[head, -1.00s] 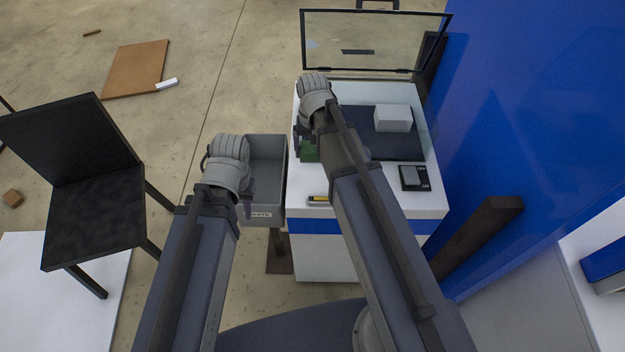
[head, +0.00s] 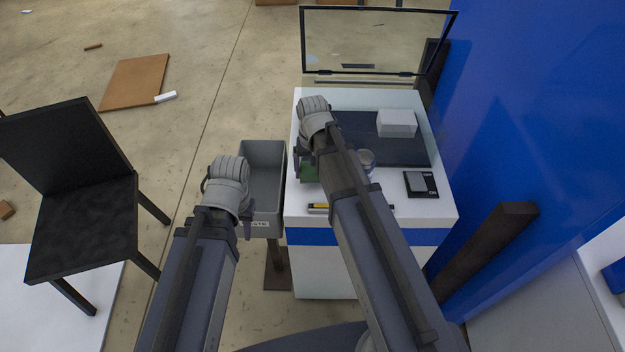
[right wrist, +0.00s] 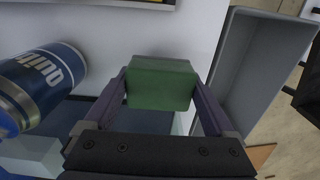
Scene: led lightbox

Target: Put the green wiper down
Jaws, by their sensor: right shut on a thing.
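The green wiper (head: 309,172) is a green block over the left part of the white worktop (head: 440,205). In the right wrist view the wiper (right wrist: 160,82) sits between the two fingers. My right gripper (head: 304,165) is shut on it. I cannot tell whether the wiper touches the worktop. My right wrist and forearm hide part of it in the head view. My left gripper (head: 244,212) is over the near-left part of the grey bin, and its fingers are mostly hidden behind its wrist.
The grey bin (head: 262,152) stands against the worktop's left side. A blue can (right wrist: 45,75), a dark mat (head: 405,152), a white box (head: 396,122), a black device (head: 421,184) and a yellow-black tool (head: 318,208) are on the worktop. A raised clear lid (head: 380,40) stands behind.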

